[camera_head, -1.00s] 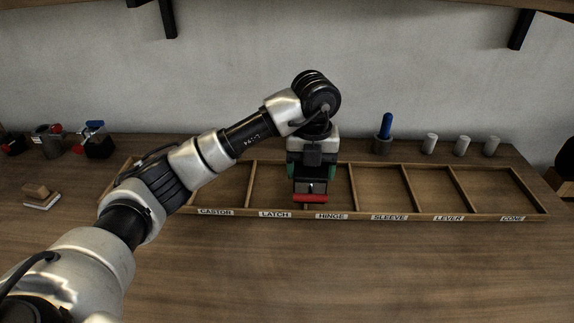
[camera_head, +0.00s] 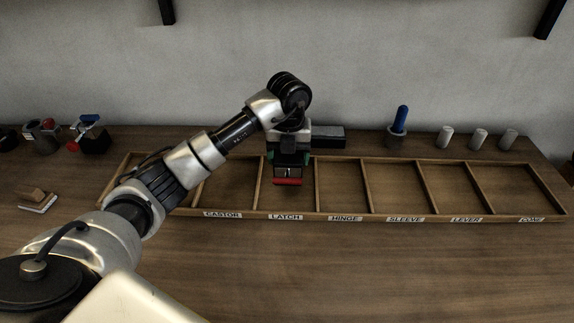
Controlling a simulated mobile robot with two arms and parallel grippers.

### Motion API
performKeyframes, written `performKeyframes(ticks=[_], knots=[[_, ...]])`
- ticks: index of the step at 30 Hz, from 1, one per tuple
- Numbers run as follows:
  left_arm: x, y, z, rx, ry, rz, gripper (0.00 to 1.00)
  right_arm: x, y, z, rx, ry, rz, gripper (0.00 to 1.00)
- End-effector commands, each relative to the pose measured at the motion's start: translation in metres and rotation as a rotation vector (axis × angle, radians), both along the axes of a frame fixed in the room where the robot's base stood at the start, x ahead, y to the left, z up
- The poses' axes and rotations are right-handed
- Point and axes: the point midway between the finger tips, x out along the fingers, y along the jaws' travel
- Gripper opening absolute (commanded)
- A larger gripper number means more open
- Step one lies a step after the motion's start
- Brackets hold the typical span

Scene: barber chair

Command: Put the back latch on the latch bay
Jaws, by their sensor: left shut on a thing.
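The back latch (camera_head: 288,180), a dark block with a red bar along its front, is held in my left gripper (camera_head: 288,160). The gripper is shut on it and points down. The latch shows over the latch bay (camera_head: 305,200), the tray compartment behind the LATCH label (camera_head: 285,217). I cannot tell whether the latch touches the bay floor. The gripper and latch hide the middle and back of that bay. My right gripper is not in view.
The wooden tray (camera_head: 380,217) has several labelled bays; those right of the latch bay look empty. Behind it stand a dark box (camera_head: 329,138), a blue-handled item (camera_head: 399,122) and pale cylinders (camera_head: 479,139).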

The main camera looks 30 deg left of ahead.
Motion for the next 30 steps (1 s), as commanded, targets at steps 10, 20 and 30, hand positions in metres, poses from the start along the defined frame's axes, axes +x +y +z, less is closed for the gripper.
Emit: performKeyframes(ticks=[10, 20, 30], knots=[[-0.001, 0.004, -0.030, -0.002, 0.001, 0.001, 0.28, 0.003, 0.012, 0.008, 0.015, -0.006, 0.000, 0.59], [0.000, 0.004, -0.042, -0.001, -0.004, -0.001, 0.28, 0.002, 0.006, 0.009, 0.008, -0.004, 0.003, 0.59], [0.000, 0.004, -0.045, 0.000, -0.001, -0.001, 0.98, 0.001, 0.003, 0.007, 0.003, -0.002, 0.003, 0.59]])
